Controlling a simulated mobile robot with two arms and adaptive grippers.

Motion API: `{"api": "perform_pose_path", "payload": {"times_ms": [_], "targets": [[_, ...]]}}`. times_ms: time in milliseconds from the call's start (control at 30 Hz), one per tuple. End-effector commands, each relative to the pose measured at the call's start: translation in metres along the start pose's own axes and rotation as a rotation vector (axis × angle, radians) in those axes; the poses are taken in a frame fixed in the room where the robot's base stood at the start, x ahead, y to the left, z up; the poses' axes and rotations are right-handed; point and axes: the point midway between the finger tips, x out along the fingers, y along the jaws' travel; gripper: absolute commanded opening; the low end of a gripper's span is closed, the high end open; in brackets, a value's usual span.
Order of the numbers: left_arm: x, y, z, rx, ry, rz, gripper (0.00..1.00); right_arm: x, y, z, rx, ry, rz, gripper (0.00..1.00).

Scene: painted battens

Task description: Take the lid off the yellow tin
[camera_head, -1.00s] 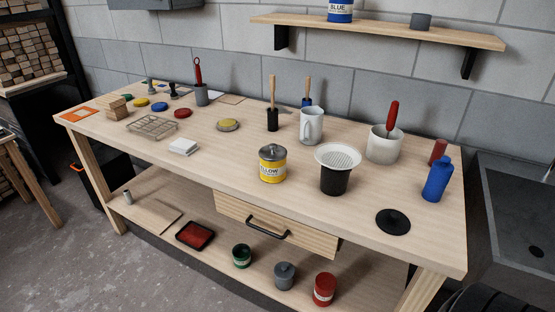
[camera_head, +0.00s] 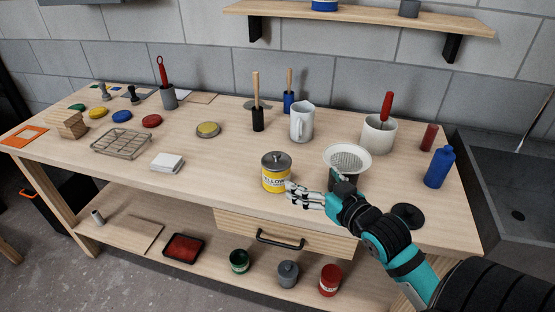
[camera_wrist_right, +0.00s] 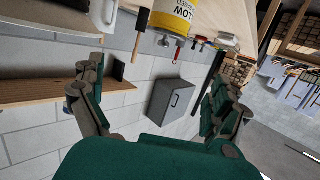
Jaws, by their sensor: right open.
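The yellow tin (camera_head: 275,178) stands upright near the front edge of the workbench, with its grey knobbed lid (camera_head: 276,159) on top. My right gripper (camera_head: 291,196) is just to the right of the tin's lower part, open and empty, its fingers pointing left towards it. I cannot tell whether a finger touches the tin. In the right wrist view, the tin (camera_wrist_right: 174,15) shows at the top edge, beyond the two spread fingers (camera_wrist_right: 155,95), and its lid is not clearly seen. My left gripper is not in view.
A white strainer (camera_head: 347,158) on a dark cup stands right behind my right gripper, partly hidden by it. A black round disc (camera_head: 408,215) lies by my forearm. A white mug (camera_head: 302,122) stands behind the tin.

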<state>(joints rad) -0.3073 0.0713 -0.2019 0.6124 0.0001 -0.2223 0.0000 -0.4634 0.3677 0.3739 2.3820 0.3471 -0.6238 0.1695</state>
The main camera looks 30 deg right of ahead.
Motion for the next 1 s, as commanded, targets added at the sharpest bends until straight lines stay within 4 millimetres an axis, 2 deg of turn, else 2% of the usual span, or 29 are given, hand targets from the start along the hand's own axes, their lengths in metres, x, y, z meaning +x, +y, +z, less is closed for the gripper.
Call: {"api": "perform_pose_path", "payload": {"times_ms": [100,500,767,1000], "targets": [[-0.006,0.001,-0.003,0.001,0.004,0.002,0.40,0.020,0.000,-0.005,0.003,0.010,-0.002,1.00],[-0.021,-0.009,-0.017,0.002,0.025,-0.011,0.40,0.102,0.000,-0.004,0.002,0.005,0.000,1.00],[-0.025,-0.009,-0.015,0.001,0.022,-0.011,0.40,0.121,-0.001,-0.003,0.002,0.004,-0.001,1.00],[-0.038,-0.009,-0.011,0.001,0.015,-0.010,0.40,0.156,-0.005,-0.004,0.001,0.004,0.000,1.00]]}}
